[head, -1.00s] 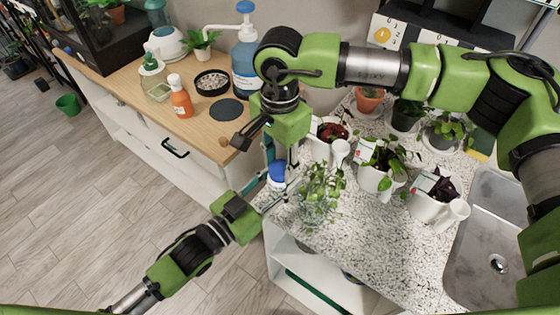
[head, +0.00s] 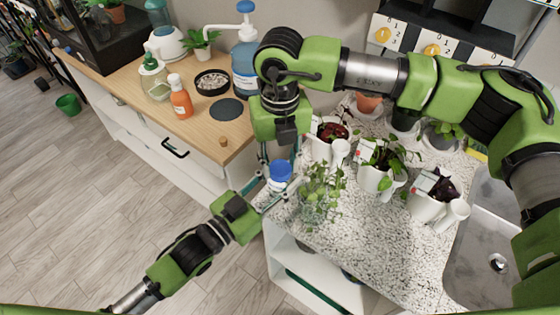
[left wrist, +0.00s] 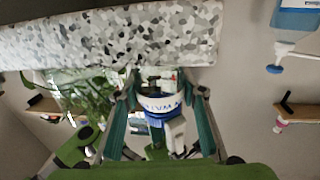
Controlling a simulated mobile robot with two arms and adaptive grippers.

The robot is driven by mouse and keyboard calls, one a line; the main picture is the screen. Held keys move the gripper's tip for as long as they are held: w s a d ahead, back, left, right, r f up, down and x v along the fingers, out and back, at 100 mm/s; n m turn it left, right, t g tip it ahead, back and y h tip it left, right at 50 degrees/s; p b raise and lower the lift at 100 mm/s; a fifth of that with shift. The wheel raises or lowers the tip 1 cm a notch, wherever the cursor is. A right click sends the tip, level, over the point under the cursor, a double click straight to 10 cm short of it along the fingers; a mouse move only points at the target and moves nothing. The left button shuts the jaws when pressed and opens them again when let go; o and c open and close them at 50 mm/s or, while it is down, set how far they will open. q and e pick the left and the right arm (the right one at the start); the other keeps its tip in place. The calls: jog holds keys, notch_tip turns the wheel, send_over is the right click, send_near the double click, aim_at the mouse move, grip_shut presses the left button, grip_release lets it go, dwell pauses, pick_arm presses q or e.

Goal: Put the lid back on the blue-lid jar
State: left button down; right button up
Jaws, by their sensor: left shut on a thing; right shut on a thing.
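The jar (head: 278,186) is a small pale container at the counter's left edge, partly hidden by grippers. My left gripper (head: 271,196) is shut on it from the lower left. The left wrist view shows its white band with blue lettering (left wrist: 158,101) between my left fingers. The blue lid (head: 281,169) sits at the top of the jar, and blue also shows beside the band in the left wrist view (left wrist: 155,122). My right gripper (head: 279,157) points down from above, shut on the lid. I cannot tell whether the lid is fully seated.
A leafy plant in a clear glass (head: 318,205) stands close to the jar's right. White pots (head: 373,178) with plants fill the speckled counter (head: 370,235) further right, before a sink (head: 492,245). A wooden cabinet top (head: 195,130) with bottles lies left.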

jog(key=shift+m, duration=0.4)
jog(key=o, duration=1.3)
notch_tip(320, 180, up, 12)
pick_arm(q)
jog(key=c, duration=1.2)
grip_release()
jog(key=shift+c, duration=0.2)
jog(key=shift+s, duration=0.1)
